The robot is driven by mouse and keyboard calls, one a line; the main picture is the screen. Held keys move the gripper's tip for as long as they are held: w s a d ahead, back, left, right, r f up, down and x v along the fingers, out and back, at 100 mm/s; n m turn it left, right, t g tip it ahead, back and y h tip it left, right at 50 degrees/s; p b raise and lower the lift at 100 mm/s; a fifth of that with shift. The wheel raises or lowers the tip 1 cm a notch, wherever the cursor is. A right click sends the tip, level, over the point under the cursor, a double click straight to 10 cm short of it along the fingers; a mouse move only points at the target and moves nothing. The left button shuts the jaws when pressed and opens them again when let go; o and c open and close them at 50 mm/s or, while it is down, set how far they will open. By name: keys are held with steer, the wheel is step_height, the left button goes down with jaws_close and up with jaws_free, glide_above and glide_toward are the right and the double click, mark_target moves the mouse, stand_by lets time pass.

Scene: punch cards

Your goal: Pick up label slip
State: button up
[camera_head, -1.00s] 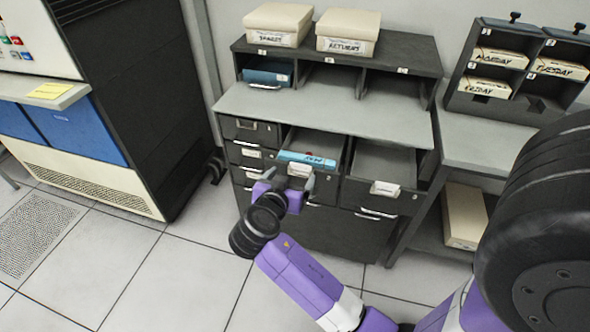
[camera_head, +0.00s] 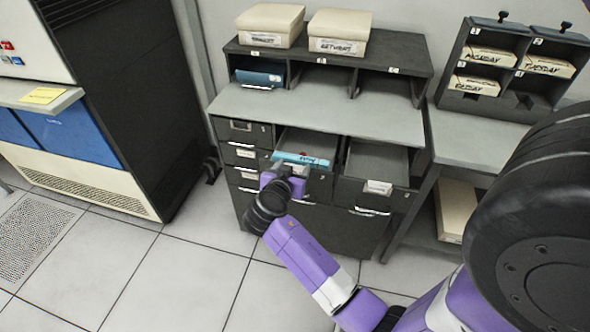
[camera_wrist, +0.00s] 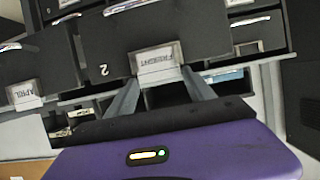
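A label slip (camera_wrist: 157,58) with dark lettering, upside down in the wrist view, sits in a holder on a dark drawer front (camera_wrist: 195,35). My gripper (camera_wrist: 160,92) is open. Its two grey fingers point at the drawer front, one on each side below the label in the wrist view. I cannot tell whether they touch it. In the head view my gripper (camera_head: 286,168) is at the front of the open middle drawer and largely hides its label. A blue item (camera_head: 302,159) lies across that drawer's front.
Another open drawer (camera_head: 375,165), with its own white label (camera_head: 378,187), is on the right. Two lidded boxes, one at left (camera_head: 270,25) and one at right (camera_head: 337,32), stand on the cabinet. A rack (camera_head: 510,70) of weekday-labelled card packs stands right. Floor at left is clear.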

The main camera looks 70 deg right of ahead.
steer(key=c, duration=0.8)
steer(key=shift+o, duration=0.2)
steer(key=shift+r, duration=0.1)
